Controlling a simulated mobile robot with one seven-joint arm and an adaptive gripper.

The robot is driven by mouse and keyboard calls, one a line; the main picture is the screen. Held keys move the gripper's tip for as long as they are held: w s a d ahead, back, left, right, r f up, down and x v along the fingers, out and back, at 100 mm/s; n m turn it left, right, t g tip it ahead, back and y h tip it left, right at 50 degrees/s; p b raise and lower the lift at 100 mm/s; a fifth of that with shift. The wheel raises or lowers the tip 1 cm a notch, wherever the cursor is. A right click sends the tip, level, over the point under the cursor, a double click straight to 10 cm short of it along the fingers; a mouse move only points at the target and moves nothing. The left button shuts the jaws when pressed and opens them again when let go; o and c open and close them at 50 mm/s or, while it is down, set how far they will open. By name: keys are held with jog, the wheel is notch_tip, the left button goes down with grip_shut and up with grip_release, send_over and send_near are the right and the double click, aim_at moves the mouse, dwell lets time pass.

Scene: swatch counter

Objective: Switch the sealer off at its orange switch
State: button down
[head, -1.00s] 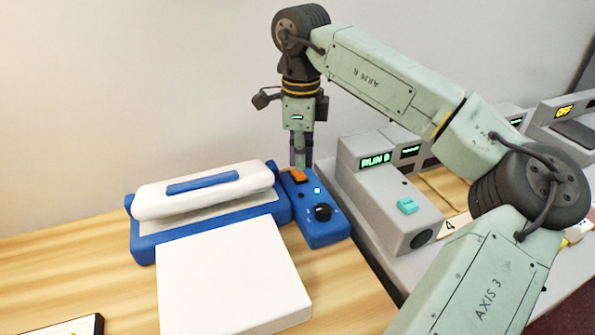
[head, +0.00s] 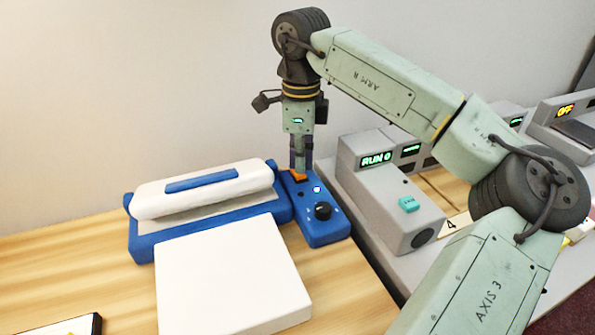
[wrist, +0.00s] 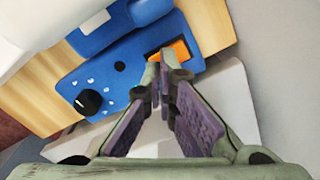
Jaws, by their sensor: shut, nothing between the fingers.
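The sealer (head: 148,247) is blue with a white lid and a blue handle strip, on the wooden counter. Its blue control box (head: 325,232) stands at its right end with a black knob (head: 323,211) and a lit light (head: 317,189). The orange switch (head: 299,177) is at the back of the box; it also shows in the wrist view (wrist: 179,50). My gripper (head: 300,168) points down, shut and empty, with its tips at the switch. In the wrist view the fingertips (wrist: 159,62) overlap the switch's near edge. I cannot tell whether they touch it.
A white block (head: 233,280) lies in front of the sealer. A grey machine reading RUN 0 (head: 390,190), with a teal button (head: 408,204), stands close to the right.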

aim_at(301, 175)
jog(key=shift+f+b, duration=0.45)
jog(key=shift+f, duration=0.25)
dwell(0.4)
jog(key=shift+r+p, duration=2.7)
jog(key=shift+r, duration=0.85)
jog(key=shift+f, duration=0.1)
